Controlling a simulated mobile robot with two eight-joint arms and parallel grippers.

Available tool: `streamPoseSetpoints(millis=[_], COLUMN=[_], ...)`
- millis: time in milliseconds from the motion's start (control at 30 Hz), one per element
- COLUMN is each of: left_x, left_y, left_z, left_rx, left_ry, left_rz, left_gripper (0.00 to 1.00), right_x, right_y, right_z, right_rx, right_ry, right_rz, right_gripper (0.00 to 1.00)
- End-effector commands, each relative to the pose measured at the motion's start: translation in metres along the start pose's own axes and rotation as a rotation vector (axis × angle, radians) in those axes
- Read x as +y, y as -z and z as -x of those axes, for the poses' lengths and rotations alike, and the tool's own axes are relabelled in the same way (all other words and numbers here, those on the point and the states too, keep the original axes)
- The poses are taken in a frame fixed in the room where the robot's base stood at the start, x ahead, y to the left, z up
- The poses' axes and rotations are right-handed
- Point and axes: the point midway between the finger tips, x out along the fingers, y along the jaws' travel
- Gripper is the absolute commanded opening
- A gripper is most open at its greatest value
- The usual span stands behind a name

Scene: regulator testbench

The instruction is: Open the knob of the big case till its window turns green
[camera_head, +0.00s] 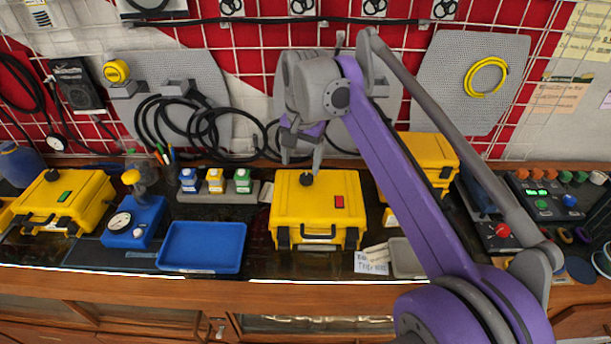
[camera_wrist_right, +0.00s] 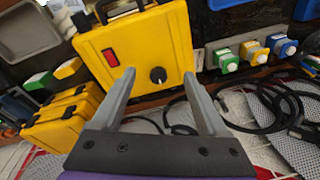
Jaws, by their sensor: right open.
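The big yellow case (camera_head: 290,215) stands at the middle of the bench, with a black knob (camera_head: 306,179) on its top and a red window (camera_head: 339,201). In the right wrist view the case (camera_wrist_right: 135,45), the round knob (camera_wrist_right: 158,75) with a pale pointer mark, and the red window (camera_wrist_right: 110,57) show clearly. My right gripper (camera_head: 302,160) is open and empty over the knob. In the right wrist view its fingertips (camera_wrist_right: 158,77) appear on either side of the knob; I cannot tell whether they touch it. My left gripper is not in view.
Another yellow case (camera_head: 85,190) with a green window is at the left. A blue gauge box (camera_head: 135,222), an empty blue tray (camera_head: 202,247) and several capped blocks (camera_head: 215,180) stand between. Stacked yellow cases (camera_head: 430,150) are behind my right arm. A control box (camera_head: 550,195) is far right.

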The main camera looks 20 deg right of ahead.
Motion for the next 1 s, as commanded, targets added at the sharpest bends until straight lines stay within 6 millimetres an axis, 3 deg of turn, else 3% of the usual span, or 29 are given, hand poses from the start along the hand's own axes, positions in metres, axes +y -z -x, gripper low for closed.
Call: streamPoseSetpoints(millis=[100,300,567,1000], left_x=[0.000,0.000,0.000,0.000], left_y=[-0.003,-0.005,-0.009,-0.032], left_z=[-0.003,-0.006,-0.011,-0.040], left_rx=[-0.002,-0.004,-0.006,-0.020], left_ry=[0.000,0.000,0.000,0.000], left_rz=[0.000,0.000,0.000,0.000], left_gripper=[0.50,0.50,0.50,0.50], right_x=[-0.013,-0.017,-0.014,-0.006], right_y=[0.033,0.057,0.062,0.052], right_z=[0.003,-0.001,-0.013,-0.088], right_rx=[-0.041,-0.082,-0.098,-0.098], right_ry=[-0.044,-0.102,-0.129,-0.129], right_rz=[-0.154,-0.343,-0.424,-0.421], right_gripper=[0.76,0.76,0.76,0.76])
